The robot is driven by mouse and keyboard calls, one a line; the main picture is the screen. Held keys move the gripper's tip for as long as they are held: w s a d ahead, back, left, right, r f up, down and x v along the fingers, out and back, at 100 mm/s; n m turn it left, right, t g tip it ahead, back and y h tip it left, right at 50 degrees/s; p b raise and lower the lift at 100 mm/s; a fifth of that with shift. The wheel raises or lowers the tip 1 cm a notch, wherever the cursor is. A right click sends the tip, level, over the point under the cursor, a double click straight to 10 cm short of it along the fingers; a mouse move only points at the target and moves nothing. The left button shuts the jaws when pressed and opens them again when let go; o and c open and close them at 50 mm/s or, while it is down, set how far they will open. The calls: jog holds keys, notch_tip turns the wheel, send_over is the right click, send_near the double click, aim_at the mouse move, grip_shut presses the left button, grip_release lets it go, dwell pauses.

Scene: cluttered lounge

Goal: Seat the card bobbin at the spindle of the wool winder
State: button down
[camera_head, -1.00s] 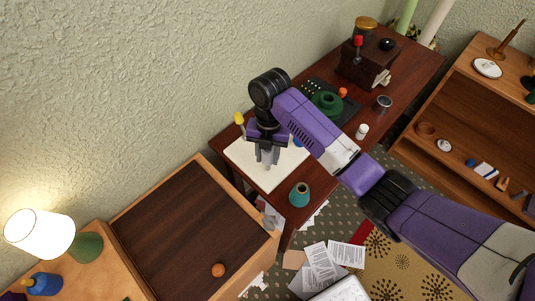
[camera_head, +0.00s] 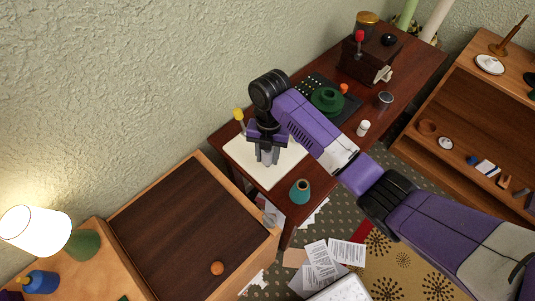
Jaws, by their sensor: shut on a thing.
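My gripper (camera_head: 267,157) points down over a cream board (camera_head: 240,154) at the near left end of the dark red-brown table. Its fingers are shut on a small pale thing, presumably the card bobbin, mostly hidden between them. I cannot tell whether it touches anything below. A yellow knob (camera_head: 239,115) stands just left of the gripper, at the board's far edge; it may be part of the wool winder. The winder's body and spindle cannot be made out behind my arm and gripper.
Farther back are a green rounded piece (camera_head: 327,100), a white pot (camera_head: 363,128), a grey tin (camera_head: 385,100) and a wooden box (camera_head: 366,59) with a red knob. A lower cabinet (camera_head: 185,225) stands at the left.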

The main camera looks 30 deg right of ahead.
aim_at(268, 161)
jog(key=shift+f+b, duration=0.95)
jog(key=shift+f, duration=0.6)
jog(key=c, duration=0.9)
grip_release()
jog(key=shift+w+d+r+b, duration=0.1)
jog(key=shift+r+b, duration=0.05)
jog(key=shift+r, duration=1.15)
jog(key=shift+w+d+r+b, duration=0.1)
jog(key=shift+w+r, duration=0.05)
jog(key=shift+r, duration=1.1)
jog(key=shift+w+d+r+b, duration=0.1)
jog(key=shift+r+b, duration=0.05)
jog(key=shift+r, duration=1.15)
